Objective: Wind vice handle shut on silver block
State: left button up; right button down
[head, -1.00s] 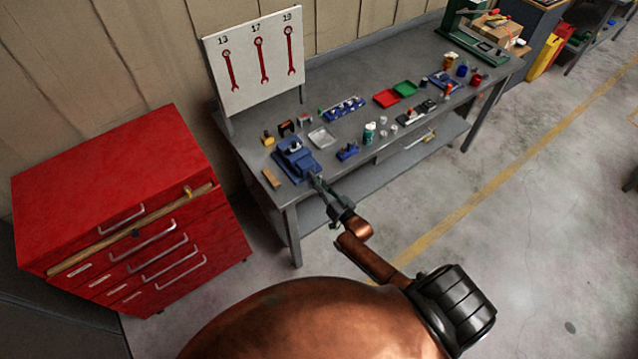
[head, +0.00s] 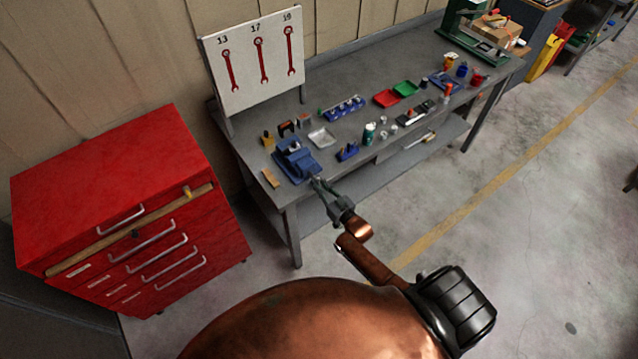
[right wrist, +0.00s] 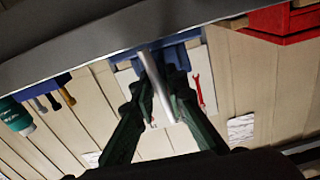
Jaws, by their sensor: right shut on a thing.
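The blue vice (head: 296,163) stands at the near left corner of the grey workbench. A small pale patch shows at its jaws, but I cannot make out the silver block or whether the jaws touch it. My right gripper (head: 318,182) is at the front of the vice, just past the bench edge. In the right wrist view the silver handle bar (right wrist: 156,82) runs between the dark fingers of my right gripper (right wrist: 159,84), which is shut on it. Blue parts of the vice (right wrist: 178,52) show behind the bar. My left gripper is not in view.
The workbench (head: 350,85) holds a silver tray (head: 322,138), red (head: 386,98) and green (head: 405,89) trays and several small items. A wrench board (head: 255,65) stands at the back. A red drawer cabinet (head: 120,190) is left of the bench. Floor to the right is clear.

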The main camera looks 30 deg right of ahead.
jog(key=c, duration=1.9)
grip_release()
jog(key=shift+c, duration=0.2)
jog(key=s, duration=1.2)
jog(key=shift+d, duration=0.45)
jog(key=shift+c, duration=0.2)
